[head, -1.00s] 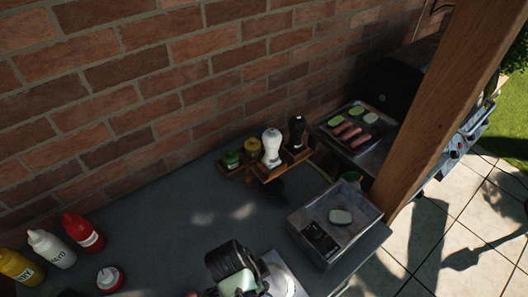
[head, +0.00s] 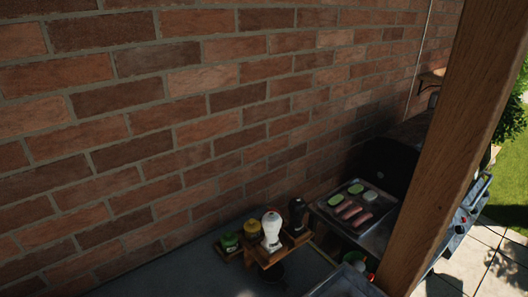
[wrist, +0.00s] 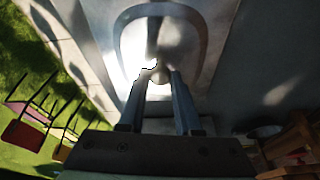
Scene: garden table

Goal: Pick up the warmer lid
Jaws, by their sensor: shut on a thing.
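In the wrist view, the warmer lid (wrist: 196,88) is a shiny metal plate with a rounded raised panel and a small knob. My gripper (wrist: 158,76) is shut on the knob, with one finger on each side of it. Glare hides part of the knob and lid. I cannot tell from this view how far the lid is above the counter. Only the rim of a metal tray (head: 345,283) shows at the bottom edge.
White (head: 272,232) and black (head: 297,214) shakers and jars (head: 230,242) stand in a wooden rack near the brick wall (head: 180,130). A grill tray (head: 372,219) holds sausages and vegetable slices. A wooden post (head: 440,140) stands at the right. The grey counter (head: 185,272) is clear at left.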

